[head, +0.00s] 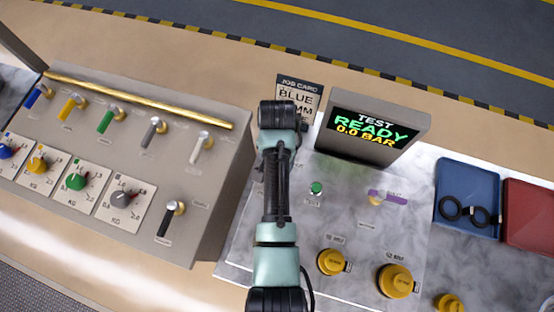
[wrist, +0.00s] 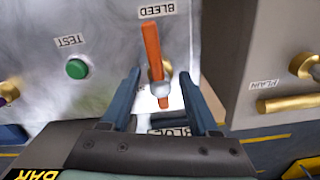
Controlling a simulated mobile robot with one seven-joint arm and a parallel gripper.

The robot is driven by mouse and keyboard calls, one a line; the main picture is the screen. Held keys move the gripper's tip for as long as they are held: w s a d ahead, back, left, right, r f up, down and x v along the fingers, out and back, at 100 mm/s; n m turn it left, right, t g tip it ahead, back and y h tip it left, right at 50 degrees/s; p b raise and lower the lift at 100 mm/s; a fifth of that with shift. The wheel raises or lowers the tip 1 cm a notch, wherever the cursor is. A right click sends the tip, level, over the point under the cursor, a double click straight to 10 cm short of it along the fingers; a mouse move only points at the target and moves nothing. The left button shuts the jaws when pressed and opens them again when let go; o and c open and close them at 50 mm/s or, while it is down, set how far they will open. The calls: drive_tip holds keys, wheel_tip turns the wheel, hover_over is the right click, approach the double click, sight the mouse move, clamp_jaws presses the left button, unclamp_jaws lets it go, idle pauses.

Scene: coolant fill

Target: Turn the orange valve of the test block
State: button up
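The orange valve (wrist: 155,62) shows in the wrist view as a straight lever on a silver hub, under a label reading BLEED. It lies nearly in line with my fingers. My gripper (wrist: 160,75) is open, with one dark blue finger on each side of the lever and a visible gap on both sides. The test block (wrist: 105,25) is the pale panel around the valve; it also shows in the head view (head: 345,245). In the head view my arm hides the orange valve and my gripper.
A green TEST button (head: 316,188) and a purple lever (head: 388,198) are on the block. The display (head: 372,130) reads TEST READY, 0.0 BAR. A grey panel (head: 145,135) with coloured levers and dials stands left. Yellow caps (head: 395,281), a blue tray (head: 468,180) and a red one (head: 527,215) are right.

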clamp_jaws()
drive_tip(key=shift+r+n+p, duration=0.1)
drive_tip(key=shift+n+p, duration=0.2)
drive_tip(key=shift+n, duration=0.1)
drive_tip(key=n+p, duration=0.1)
drive_tip(key=n, duration=0.1)
drive_tip(key=shift+r+n, duration=0.1)
drive_tip(key=shift+n, duration=0.3)
drive_tip(key=n+p, duration=0.2)
drive_tip(key=n, duration=0.3)
drive_tip(key=n+p, duration=0.1)
drive_tip(key=n, duration=0.4)
drive_tip(key=shift+w+a+p, duration=0.1)
drive_tip(key=shift+p, duration=0.2)
drive_tip(key=shift+n+p, duration=0.35)
drive_tip(key=shift+n, duration=1.55)
